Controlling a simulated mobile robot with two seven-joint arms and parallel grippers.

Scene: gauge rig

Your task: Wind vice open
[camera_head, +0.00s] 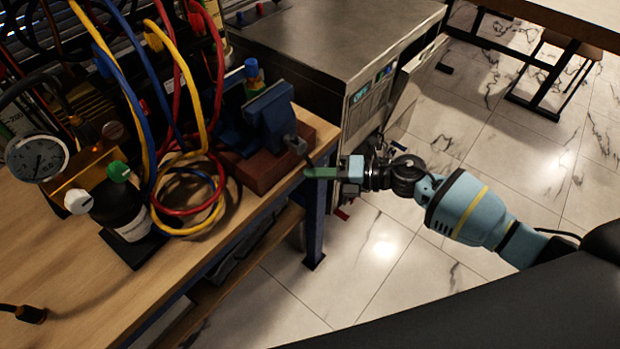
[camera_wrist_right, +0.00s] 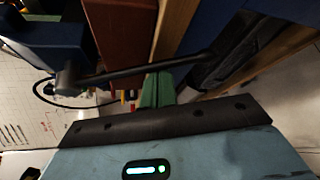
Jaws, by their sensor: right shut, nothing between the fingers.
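The blue vice (camera_head: 270,115) stands on a red-brown block at the bench's right corner; part of it also shows in the wrist view (camera_wrist_right: 40,45). A dark screw end (camera_head: 295,145) points from its front toward my right gripper. In the wrist view a thin dark handle bar (camera_wrist_right: 130,70) runs from the screw end across the picture, passing by the fingertips. My right gripper (camera_head: 308,173) is shut and empty, its green fingers beside the screw end and just off the block's edge. I cannot tell whether fingers and bar touch. My left gripper is not in view.
Coiled red, yellow and blue hoses (camera_head: 190,200), a round gauge (camera_head: 37,158) and a black bottle (camera_head: 122,208) crowd the wooden bench (camera_head: 90,290). A steel cabinet (camera_head: 330,40) stands close behind the vice. Open tiled floor (camera_head: 400,240) lies right of the bench.

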